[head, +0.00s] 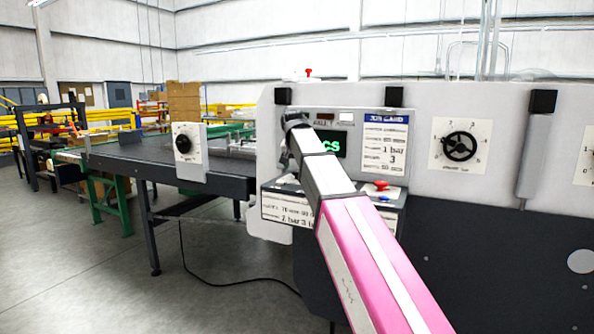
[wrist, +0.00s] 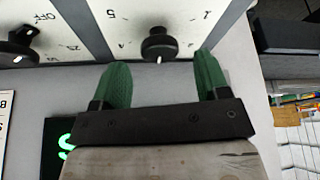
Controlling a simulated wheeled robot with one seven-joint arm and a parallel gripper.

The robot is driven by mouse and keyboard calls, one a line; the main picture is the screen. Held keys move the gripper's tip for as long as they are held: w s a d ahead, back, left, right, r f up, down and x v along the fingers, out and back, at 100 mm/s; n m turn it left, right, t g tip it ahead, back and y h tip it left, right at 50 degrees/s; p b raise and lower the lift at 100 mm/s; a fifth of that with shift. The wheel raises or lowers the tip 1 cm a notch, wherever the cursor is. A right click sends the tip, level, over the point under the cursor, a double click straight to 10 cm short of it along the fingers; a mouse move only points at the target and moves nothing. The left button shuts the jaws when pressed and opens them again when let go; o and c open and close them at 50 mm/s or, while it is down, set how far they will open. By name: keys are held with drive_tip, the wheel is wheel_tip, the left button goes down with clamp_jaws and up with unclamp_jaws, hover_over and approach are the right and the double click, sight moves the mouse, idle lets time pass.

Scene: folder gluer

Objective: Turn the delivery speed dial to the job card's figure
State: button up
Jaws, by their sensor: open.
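In the wrist view a black round dial (wrist: 160,43) stands on a white plate marked with figures, 5 to its left and 1 to its right. A pale mark shows on the dial's edge facing me. In the head view my gripper (head: 287,158) is at the console, partly hidden by my arm; this dial cannot be made out there. The job card (head: 385,142) shows "1 bar" and "3"; its smaller lines are unreadable.
A second black knob (wrist: 20,42), marked OFF, sits left of the dial. A green-lettered display (head: 331,143) is beside the job card. A red button (head: 381,185) is on the console. Another dial (head: 183,143) is on the dark conveyor; a large dial (head: 459,147) is on the panel.

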drive_tip(key=v, duration=0.8)
drive_tip(key=shift+s+r, duration=0.1)
